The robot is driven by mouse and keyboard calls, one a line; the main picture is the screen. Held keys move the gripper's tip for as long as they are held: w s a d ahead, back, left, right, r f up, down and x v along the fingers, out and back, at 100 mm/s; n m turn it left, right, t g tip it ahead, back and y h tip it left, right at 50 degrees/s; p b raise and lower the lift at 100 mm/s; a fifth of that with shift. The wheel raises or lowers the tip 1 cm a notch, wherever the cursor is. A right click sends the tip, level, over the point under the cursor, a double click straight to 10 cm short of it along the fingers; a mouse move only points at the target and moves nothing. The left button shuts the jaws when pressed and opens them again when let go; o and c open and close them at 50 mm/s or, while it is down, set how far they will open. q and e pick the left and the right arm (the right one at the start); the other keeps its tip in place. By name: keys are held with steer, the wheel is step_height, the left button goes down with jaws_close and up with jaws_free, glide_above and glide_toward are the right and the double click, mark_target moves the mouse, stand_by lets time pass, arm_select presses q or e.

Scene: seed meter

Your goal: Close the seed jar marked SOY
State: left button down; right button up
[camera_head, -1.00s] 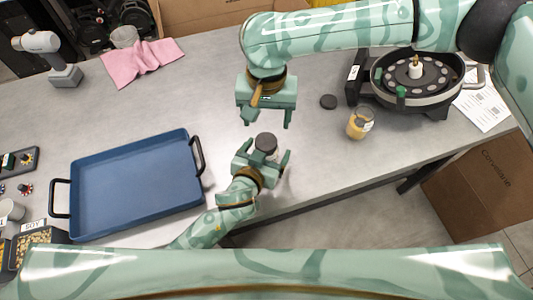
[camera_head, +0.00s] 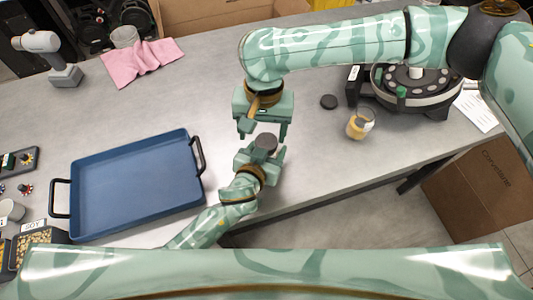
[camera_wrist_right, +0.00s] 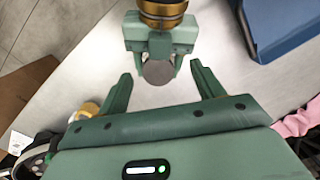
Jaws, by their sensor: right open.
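My left gripper (camera_head: 262,160) is shut on a small jar with a round dark grey top (camera_head: 266,142), held near the table's front edge. The grey top also shows between its fingers in the right wrist view (camera_wrist_right: 158,72). I cannot read a label on it, nor tell how its lid sits. My right gripper (camera_head: 262,132) is open and empty just beyond the jar, its fingers pointing toward it. Another jar (camera_head: 360,124) with yellow contents stands to the right. A dark round lid (camera_head: 328,102) lies flat on the table near it.
A blue tray (camera_head: 135,185) with black handles fills the left of the table. The seed meter (camera_head: 425,98) stands at the right, partly behind my right arm. A pink cloth (camera_head: 141,62) lies at the back left. A labelled seed bin (camera_head: 40,236) is at the lower left.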

steer(key=s+a+n+y, duration=0.1)
steer(key=s+a, duration=0.2)
step_height(320, 180, up, 2)
steer(key=n, duration=2.6)
glide_above(266, 141)
steer(key=shift+s+a+t+h, duration=0.25)
steer(key=shift+a+t+h, duration=0.05)
steer(key=shift+t+h, duration=0.1)
steer(key=n, duration=0.4)
steer(key=shift+w+d+n+h, duration=0.25)
steer(key=shift+d+n+h, duration=0.05)
steer(key=shift+d, duration=0.05)
steer(key=shift+f, duration=0.1)
steer(key=shift+f, duration=3.95)
steer(key=shift+c, duration=0.4)
